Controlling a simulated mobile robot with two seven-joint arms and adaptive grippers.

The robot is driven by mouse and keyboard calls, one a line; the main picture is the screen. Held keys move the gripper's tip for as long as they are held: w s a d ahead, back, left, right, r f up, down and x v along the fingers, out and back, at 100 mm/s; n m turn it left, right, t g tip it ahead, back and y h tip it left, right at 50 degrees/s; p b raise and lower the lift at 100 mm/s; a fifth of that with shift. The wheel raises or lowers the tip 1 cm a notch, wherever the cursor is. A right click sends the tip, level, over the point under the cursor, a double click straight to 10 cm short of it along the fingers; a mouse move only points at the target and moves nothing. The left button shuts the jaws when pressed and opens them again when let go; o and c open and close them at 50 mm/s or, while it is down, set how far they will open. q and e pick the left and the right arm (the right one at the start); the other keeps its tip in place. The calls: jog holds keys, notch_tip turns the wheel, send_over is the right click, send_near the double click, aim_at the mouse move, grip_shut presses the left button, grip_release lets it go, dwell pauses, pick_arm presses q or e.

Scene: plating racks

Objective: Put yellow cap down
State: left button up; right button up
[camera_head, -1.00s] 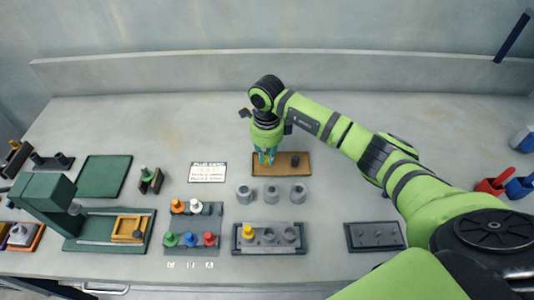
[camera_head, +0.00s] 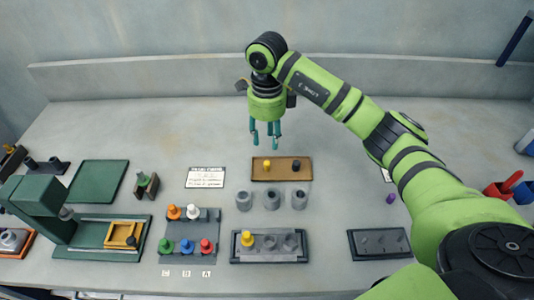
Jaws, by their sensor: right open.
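A small yellow cap (camera_head: 267,164) stands upright on the left part of the brown tray (camera_head: 281,177). My right gripper (camera_head: 265,138) hangs above and behind that tray, fingers down, open and empty, apart from the cap. A dark round piece (camera_head: 296,166) sits on the right part of the same tray. Another yellow piece (camera_head: 247,238) stands in the left place of the grey rack (camera_head: 270,260) at the front. My left gripper is not in view.
Several grey cylinders (camera_head: 271,200) stand between tray and front rack. A grey rack (camera_head: 190,240) to the left holds orange, white, green, blue and red pieces. A dark rack (camera_head: 379,243) stands at right, with a small purple piece (camera_head: 390,198) behind it. The back table is clear.

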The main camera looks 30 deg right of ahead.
notch_tip(320, 180, up, 3)
jog(key=shift+f, duration=0.1)
dwell(0.5)
